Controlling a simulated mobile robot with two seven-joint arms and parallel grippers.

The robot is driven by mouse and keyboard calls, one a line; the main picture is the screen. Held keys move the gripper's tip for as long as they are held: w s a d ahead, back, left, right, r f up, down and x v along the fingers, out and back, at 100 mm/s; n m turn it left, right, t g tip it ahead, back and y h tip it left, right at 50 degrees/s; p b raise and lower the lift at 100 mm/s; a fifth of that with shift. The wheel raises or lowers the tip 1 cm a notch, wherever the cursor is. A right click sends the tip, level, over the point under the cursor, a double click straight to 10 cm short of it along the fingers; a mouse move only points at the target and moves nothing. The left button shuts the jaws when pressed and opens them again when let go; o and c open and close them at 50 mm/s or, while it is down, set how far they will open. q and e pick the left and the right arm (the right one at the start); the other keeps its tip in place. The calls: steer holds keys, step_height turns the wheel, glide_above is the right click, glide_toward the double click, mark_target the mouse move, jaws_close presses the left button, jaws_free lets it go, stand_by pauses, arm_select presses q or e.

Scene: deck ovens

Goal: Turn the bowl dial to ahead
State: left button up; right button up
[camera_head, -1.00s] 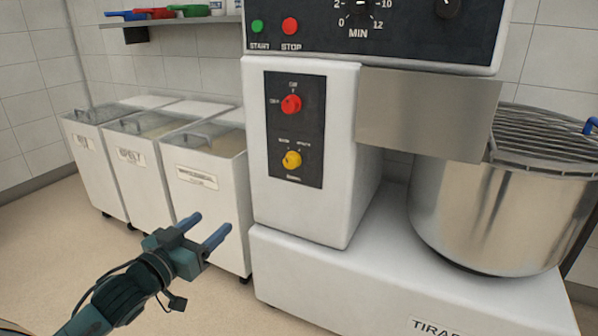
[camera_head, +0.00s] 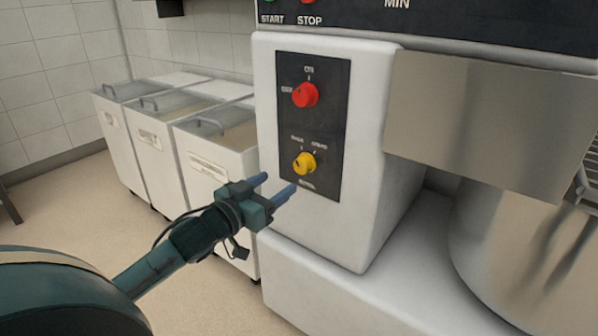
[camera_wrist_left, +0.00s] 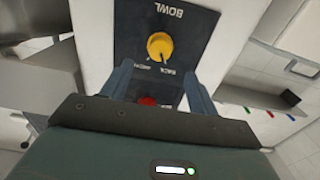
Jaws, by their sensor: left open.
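The bowl dial is a yellow knob (camera_head: 304,164) low on a black panel (camera_head: 330,130) on the mixer's white front. Two small labels stand above it, too blurred in the head view to read surely. In the left wrist view the yellow dial (camera_wrist_left: 160,46) appears upside down beside the word BOWL, with the label BACK near it. Which label its pointer faces I cannot tell. My left gripper (camera_head: 278,184) is open and empty, just below and left of the dial, apart from it. Its two blue fingers (camera_wrist_left: 157,78) point toward the panel. My right gripper is out of view.
A red knob (camera_head: 305,95) sits above the yellow one on the same panel. A steel guard (camera_head: 490,120) and the mixing bowl (camera_head: 520,255) are on the right. White ingredient bins (camera_head: 215,160) stand behind on the left. Open floor lies at the left.

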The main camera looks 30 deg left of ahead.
mark_target(300, 168)
arm_select(q)
steer(key=w, duration=0.3)
steer(key=w+b, duration=0.1)
steer(key=w, duration=0.2)
steer(key=w+b, duration=0.1)
steer(key=w, duration=0.2)
steer(key=shift+d, duration=0.35)
steer(key=shift+c, duration=0.4)
steer(key=c, duration=0.9)
